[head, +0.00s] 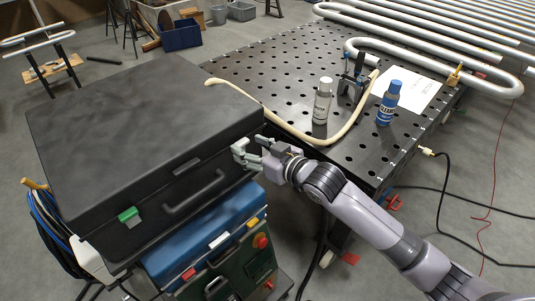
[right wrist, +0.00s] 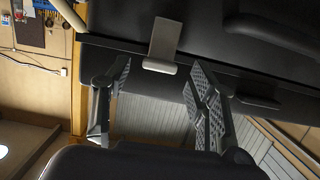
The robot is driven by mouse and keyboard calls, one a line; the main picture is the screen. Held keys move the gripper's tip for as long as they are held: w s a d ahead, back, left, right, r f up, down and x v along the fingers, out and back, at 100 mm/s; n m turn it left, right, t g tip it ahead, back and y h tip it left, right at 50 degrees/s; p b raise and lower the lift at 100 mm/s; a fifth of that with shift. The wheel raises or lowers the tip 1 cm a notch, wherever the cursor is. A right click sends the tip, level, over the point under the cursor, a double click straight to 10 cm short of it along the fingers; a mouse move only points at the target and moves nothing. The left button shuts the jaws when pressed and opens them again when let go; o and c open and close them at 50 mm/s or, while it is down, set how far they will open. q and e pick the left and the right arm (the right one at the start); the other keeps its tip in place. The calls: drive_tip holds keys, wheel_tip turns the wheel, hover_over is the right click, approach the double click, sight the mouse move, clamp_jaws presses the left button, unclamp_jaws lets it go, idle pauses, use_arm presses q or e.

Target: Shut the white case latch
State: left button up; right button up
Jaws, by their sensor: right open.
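The black case (head: 130,120) lies with its lid down on top of a blue case (head: 170,262). In the right wrist view a pale grey-white latch (right wrist: 165,40) with a wider lip sits on the case's dark front, near the lid seam. Whether it is fastened I cannot tell. My right gripper (head: 236,152) is at the right end of the case front. In its wrist view the gripper (right wrist: 158,95) is open, with the latch beyond and between its fingertips, nothing held. In the head view the latch is not distinguishable behind the fingers. My left gripper is not in view.
A green latch (head: 129,216) and a handle (head: 195,192) are on the black case's front. The perforated table (head: 270,75) on the right holds a white bottle (head: 322,100), a blue bottle (head: 389,102), a beige hose (head: 290,128) and paper. Cables lie on the floor.

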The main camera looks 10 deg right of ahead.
drive_tip(key=v, duration=1)
drive_tip(key=shift+s, duration=0.1)
drive_tip(key=w+d+f+m+h+b, duration=0.1)
drive_tip(key=d+f+h, duration=0.15)
drive_tip(key=f, duration=0.55)
drive_tip(key=w+d+f+m+g+h+b, duration=0.15)
drive_tip(key=d+f, duration=0.25)
drive_tip(key=f, duration=0.4)
drive_tip(key=w+d+f+m+h, duration=0.1)
drive_tip(key=d+f, duration=0.2)
drive_tip(key=f, duration=0.5)
drive_tip(key=s+d+f+m+g+h+b, duration=0.1)
drive_tip(key=s+d+f, duration=0.25)
drive_tip(key=f, duration=0.65)
drive_tip(key=s+d+f+g+h+b, duration=0.15)
drive_tip(key=s+f, duration=0.25)
drive_tip(key=f, duration=0.6)
drive_tip(key=s+d+f+g, duration=0.1)
drive_tip(key=s+f+g, duration=0.2)
drive_tip(key=s+f, duration=1.2)
drive_tip(key=s+a+f+g+b, duration=0.1)
drive_tip(key=s+f, duration=0.4)
drive_tip(key=s, duration=0.7)
drive_tip(key=s+a+f+g, duration=0.2)
drive_tip(key=s+f+g, duration=0.1)
drive_tip(key=s, duration=0.8)
drive_tip(key=shift+s+a+f+g+h+b, duration=0.25)
drive_tip(key=shift+s+f+h+b, duration=0.2)
drive_tip(key=shift+f, duration=0.45)
